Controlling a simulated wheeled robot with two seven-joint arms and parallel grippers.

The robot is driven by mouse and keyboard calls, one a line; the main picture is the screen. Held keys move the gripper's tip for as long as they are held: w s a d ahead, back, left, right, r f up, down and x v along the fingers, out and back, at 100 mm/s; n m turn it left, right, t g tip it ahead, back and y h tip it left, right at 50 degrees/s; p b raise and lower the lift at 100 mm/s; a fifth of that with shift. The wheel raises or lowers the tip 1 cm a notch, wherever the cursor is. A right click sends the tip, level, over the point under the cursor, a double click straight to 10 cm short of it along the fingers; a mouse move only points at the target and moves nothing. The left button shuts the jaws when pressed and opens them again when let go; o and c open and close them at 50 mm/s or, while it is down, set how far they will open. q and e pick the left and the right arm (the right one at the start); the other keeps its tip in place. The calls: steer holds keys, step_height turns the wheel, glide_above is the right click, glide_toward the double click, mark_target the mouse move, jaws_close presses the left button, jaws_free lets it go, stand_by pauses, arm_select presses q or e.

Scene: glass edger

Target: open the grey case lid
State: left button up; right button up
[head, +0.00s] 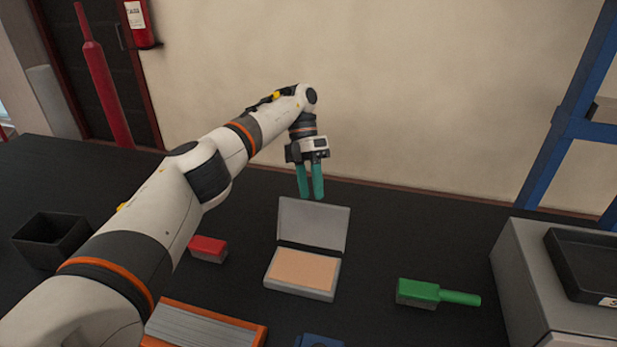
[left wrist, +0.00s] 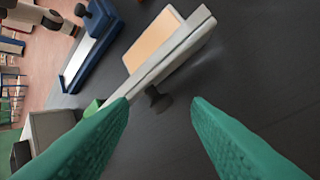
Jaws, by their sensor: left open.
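The grey case (head: 301,293) stands on the dark table with a peach-coloured pad (head: 303,269) inside. Its lid (head: 313,226) is raised and stands up at the back edge, tilted slightly backward. My left gripper (head: 311,195) points down just above and behind the lid's top edge, with its green fingers apart and nothing between them. In the left wrist view the lid (left wrist: 172,52) is seen nearly edge-on, with the pad (left wrist: 153,38) beyond it. A dark knob (left wrist: 157,98) shows by the lid, between the fingertips. My right gripper is not in view.
A red-topped block (head: 208,248) and an orange-edged grey rack (head: 205,328) are left of the case. A green-handled brush (head: 436,293) lies right, near a grey cabinet (head: 545,290) with a black tray. A black open box (head: 50,240) sits far left. The wall is behind.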

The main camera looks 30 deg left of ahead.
arm_select(q)
steer(key=shift+p+v, duration=0.9)
steer(key=shift+v, duration=0.8)
